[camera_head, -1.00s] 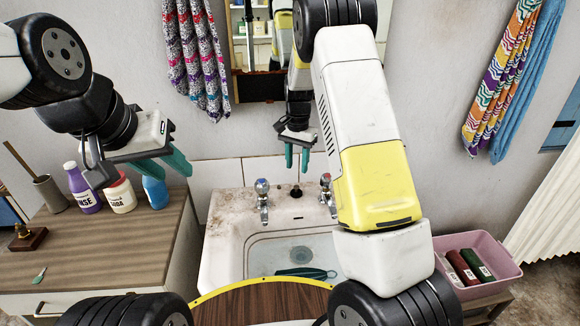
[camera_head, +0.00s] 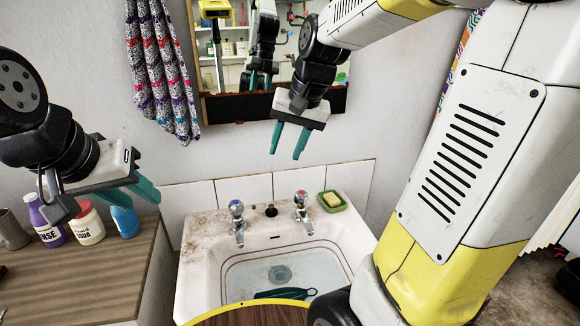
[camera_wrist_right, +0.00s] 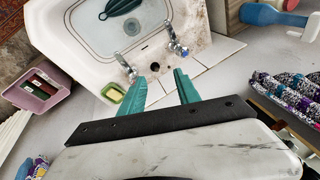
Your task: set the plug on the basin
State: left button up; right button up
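The plug (camera_head: 271,211), a small dark knob, stands on the back ledge of the white stone basin (camera_head: 205,238) between the two taps. It also shows as a dark round spot in the right wrist view (camera_wrist_right: 155,67). My right gripper (camera_head: 288,149) is open and empty, above and behind the ledge, clear of the plug. Its parted teal fingers show in the right wrist view (camera_wrist_right: 168,88). My left gripper (camera_head: 136,190) hangs at the left near the bottles; its teal fingers look parted, with nothing between them.
Taps (camera_head: 237,222) and (camera_head: 302,208) flank the plug. A green dish with yellow soap (camera_head: 331,201) sits at the ledge's right. A dark leaf-shaped thing (camera_head: 285,294) lies inside the basin near the drain. Several bottles (camera_head: 88,224) stand on the left counter. A mirror (camera_head: 225,108) hangs behind.

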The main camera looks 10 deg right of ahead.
jog(key=s+r+n+t, duration=0.1)
jog(key=s+n+t, duration=0.1)
jog(key=s, duration=1.2)
jog(key=shift+s+r+n+t, duration=0.25)
jog(key=shift+n+t, duration=0.15)
jog(key=shift+n, duration=0.4)
jog(key=shift+w, duration=0.1)
jog(key=shift+w, duration=0.2)
